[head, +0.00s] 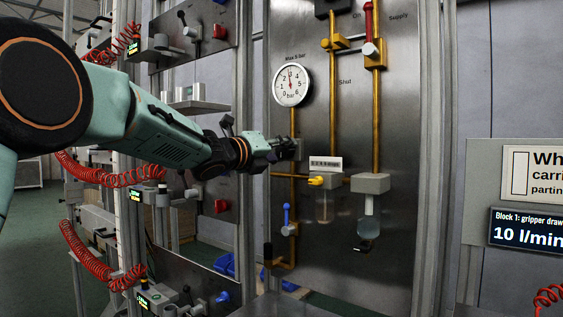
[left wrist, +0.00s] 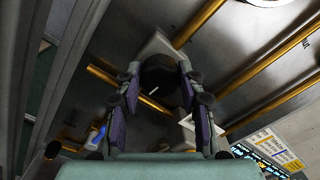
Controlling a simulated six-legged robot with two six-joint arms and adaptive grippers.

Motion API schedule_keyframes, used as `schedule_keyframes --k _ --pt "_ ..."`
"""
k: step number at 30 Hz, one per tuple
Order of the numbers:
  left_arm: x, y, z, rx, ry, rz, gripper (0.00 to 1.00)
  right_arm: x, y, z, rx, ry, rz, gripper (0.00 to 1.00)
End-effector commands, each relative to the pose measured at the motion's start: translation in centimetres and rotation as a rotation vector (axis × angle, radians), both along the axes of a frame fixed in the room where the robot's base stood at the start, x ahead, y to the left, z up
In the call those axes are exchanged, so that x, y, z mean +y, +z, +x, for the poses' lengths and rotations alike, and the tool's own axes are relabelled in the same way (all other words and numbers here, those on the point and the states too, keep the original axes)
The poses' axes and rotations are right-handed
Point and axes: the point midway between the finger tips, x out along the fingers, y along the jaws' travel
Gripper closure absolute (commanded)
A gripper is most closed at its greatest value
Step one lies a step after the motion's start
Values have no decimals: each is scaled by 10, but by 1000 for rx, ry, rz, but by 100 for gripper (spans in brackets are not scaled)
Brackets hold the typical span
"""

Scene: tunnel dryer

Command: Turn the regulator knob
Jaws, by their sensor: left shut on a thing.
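The regulator knob (left wrist: 161,84) is a dark round knob with a white mark on its face, on a pale grey block, in the left wrist view. My left gripper (left wrist: 162,92) has its two fingers on either side of the knob and is shut on it. In the head view my left gripper (head: 287,150) reaches the metal panel just below the gauge, and its fingers hide most of the knob. The round white gauge (head: 291,85) above it is marked in bar, with a thin needle pointing near the top. My right gripper is not in view.
The metal panel (head: 395,250) carries yellow pipes, a yellow-handled valve (head: 318,181), a blue lever (head: 286,218) and a filter bowl (head: 368,229) near the gripper. A red lever (head: 369,20) is at top. Red coiled hoses (head: 95,175) hang at left. A sign board (head: 490,150) stands at right.

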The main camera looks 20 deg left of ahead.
Motion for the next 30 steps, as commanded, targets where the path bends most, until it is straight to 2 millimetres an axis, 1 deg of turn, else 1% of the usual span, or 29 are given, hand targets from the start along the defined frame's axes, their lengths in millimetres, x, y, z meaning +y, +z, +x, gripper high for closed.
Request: schedule_keyframes --k 1,10,25,26,30 --pt "-1 -13 0 9 -1 28 93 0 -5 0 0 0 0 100" --pt "-1 -11 1 -23 -4 118 93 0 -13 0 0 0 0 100" --pt "-1 -10 1 -30 -4 134 93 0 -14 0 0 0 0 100" --pt "-1 -10 1 -30 -4 134 61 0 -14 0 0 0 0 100" --pt "-1 -8 0 -33 -3 133 49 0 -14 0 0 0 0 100"
